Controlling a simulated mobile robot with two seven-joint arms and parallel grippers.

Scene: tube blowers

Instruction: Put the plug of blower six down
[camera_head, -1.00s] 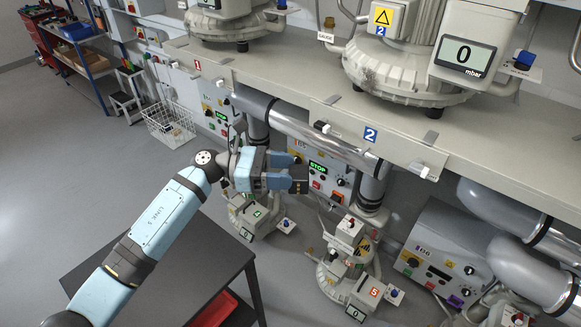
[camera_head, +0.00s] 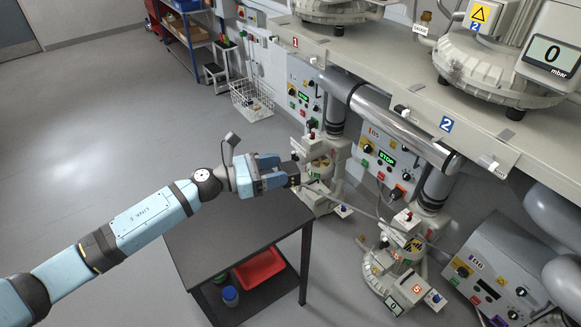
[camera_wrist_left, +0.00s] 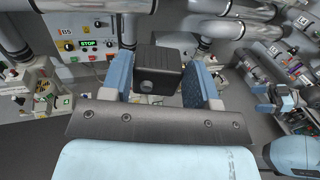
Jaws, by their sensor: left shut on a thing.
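The black plug (camera_wrist_left: 158,70) is a dark block between the two blue fingers in the left wrist view. In the head view my left gripper (camera_head: 284,178) is shut on it, and only its dark end (camera_head: 294,180) shows. They appear over or near the right rear edge of a dark table (camera_head: 215,238); the height above it is hard to judge. A thin grey cable runs rightward from near the plug, though its attachment is unclear. No number six is readable on the plug. A blue gripper (camera_wrist_left: 275,97), probably my right, shows small in the left wrist view; its jaws are unclear.
The visible tabletop looks bare. A red tray (camera_head: 260,267) and a blue-capped bottle (camera_head: 230,296) are on its lower shelf. The pump marked 5 (camera_head: 395,268) stands right of the table. A control box with a green STOP display (camera_head: 385,158) is behind it.

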